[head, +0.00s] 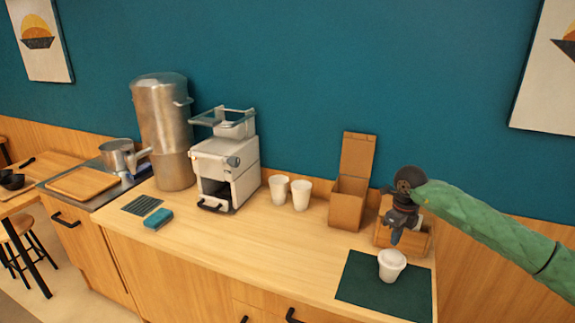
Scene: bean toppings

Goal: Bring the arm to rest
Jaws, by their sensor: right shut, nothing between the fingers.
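My right arm, in a green sleeve, reaches in from the right edge of the head view. My right gripper (395,240) points down with its fingers shut and nothing held. It appears above and behind a white cup (391,266), apart from it as far as I can see. The cup stands upright on a dark green mat (362,280) at the counter's right end. What is inside the cup cannot be made out. My left gripper is out of view.
Behind the gripper is a wooden box (383,236), partly hidden. Left of it stand an open cardboard box (346,205), two white cups (301,194), a white machine (226,165) and a tall metal urn (163,125). A teal sponge (158,218) lies at left. The counter's middle (240,245) is clear.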

